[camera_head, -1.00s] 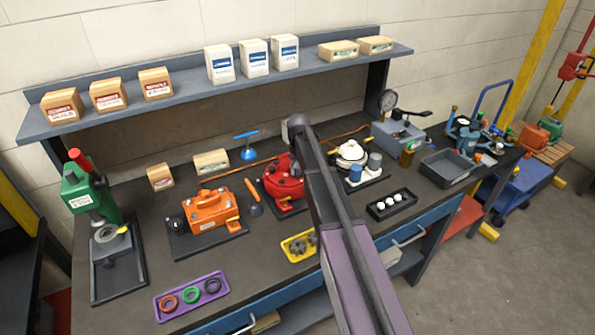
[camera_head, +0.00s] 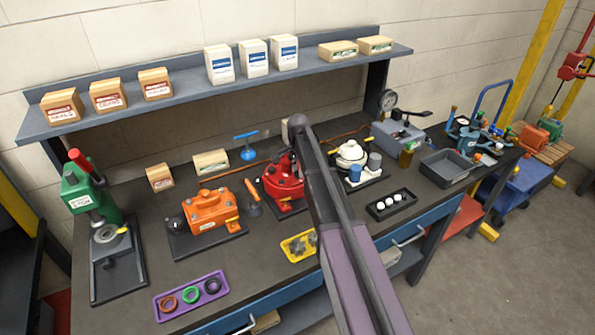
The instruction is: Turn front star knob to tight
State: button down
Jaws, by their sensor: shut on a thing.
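A red motor (camera_head: 281,187) stands on a dark base plate in the middle of the bench, partly covered by my arm. An orange motor (camera_head: 209,211) sits on its plate to the left, and a white motor (camera_head: 351,153) stands to the right of my arm. I cannot make out a front star knob on any of them. My arm reaches up from the bottom edge to beside the red motor. My gripper is not clearly seen; the arm link and the red motor's area hide it. What it touches is hidden too.
A yellow tray (camera_head: 287,254) with grey parts and a purple tray (camera_head: 160,309) with rings lie at the bench's front. A green press (camera_head: 79,190) stands at the left. A black tray (camera_head: 376,214) holds white balls. The shelf (camera_head: 190,94) with boxes overhangs the back.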

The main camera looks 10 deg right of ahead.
jog(key=m, duration=0.4)
jog(key=shift+w+m, duration=0.1)
jog(key=shift+m, duration=0.2)
jog(key=m, duration=0.4)
dwell(0.3)
jog(key=c, duration=0.7)
grip_release()
jog(key=shift+r, duration=0.1)
jog(key=shift+o, duration=0.2)
